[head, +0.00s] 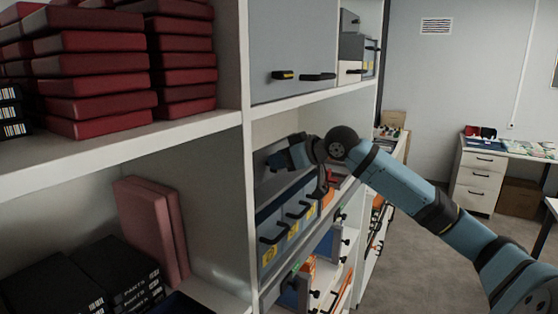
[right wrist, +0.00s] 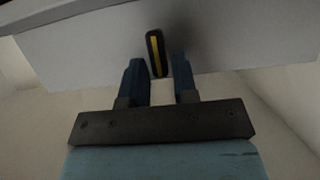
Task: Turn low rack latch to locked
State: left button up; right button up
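A short black latch with a yellow stripe (right wrist: 156,53) stands upright on a pale panel (right wrist: 90,50) in the right wrist view. My right gripper (right wrist: 160,68) is open, one blue finger on each side of the latch's lower part, with narrow gaps visible. I cannot tell whether either finger touches it. In the head view my right gripper (head: 276,160) reaches left into the middle shelf bay, above a row of grey-blue bins; the latch between its fingers cannot be made out there. My left gripper is not in view.
A grey door (head: 293,40) above carries a yellow-marked black latch (head: 283,75) and a black handle (head: 318,77). Bins with black handles (head: 272,238) sit below my arm. Red boxes (head: 95,65) fill the left shelf. The floor (head: 425,225) to the right is open.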

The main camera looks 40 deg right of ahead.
grip_shut()
